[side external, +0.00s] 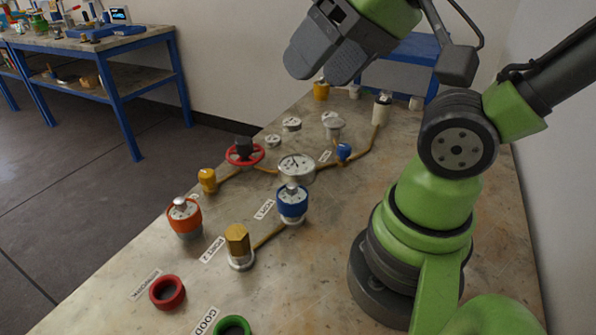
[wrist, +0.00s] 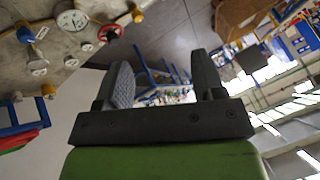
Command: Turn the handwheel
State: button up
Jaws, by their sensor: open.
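The handwheel (side external: 244,153) has a red rim and a dark hub. It stands on the pipe line on the marble-like bench, left of the round white gauge (side external: 296,167). It also shows in the wrist view at the upper left, as a red ring (wrist: 110,33). My gripper (side external: 318,72) is high above the bench, up and to the right of the handwheel and well apart from it. In the wrist view my gripper (wrist: 163,78) has its two fingers wide apart with nothing between them.
Around the wheel stand a yellow fitting (side external: 207,180), an orange vessel (side external: 184,217), a blue vessel (side external: 292,203) and a brass hex piece (side external: 238,243). Red (side external: 167,292) and green (side external: 233,326) rings lie at the front. A blue box (side external: 402,70) stands at the back.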

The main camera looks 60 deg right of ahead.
jog(key=shift+o, duration=0.5)
jog(key=n+g+y, duration=0.1)
jog(key=n+g, duration=0.3)
jog(key=n, duration=0.9)
send_over(245, 140)
jog(key=s+d, duration=0.2)
jog(key=d, duration=0.1)
notch_tip(245, 140, down, 17)
jog(key=x, duration=0.9)
jog(key=shift+s+a+f, duration=0.2)
jog(key=shift+a+f, duration=0.1)
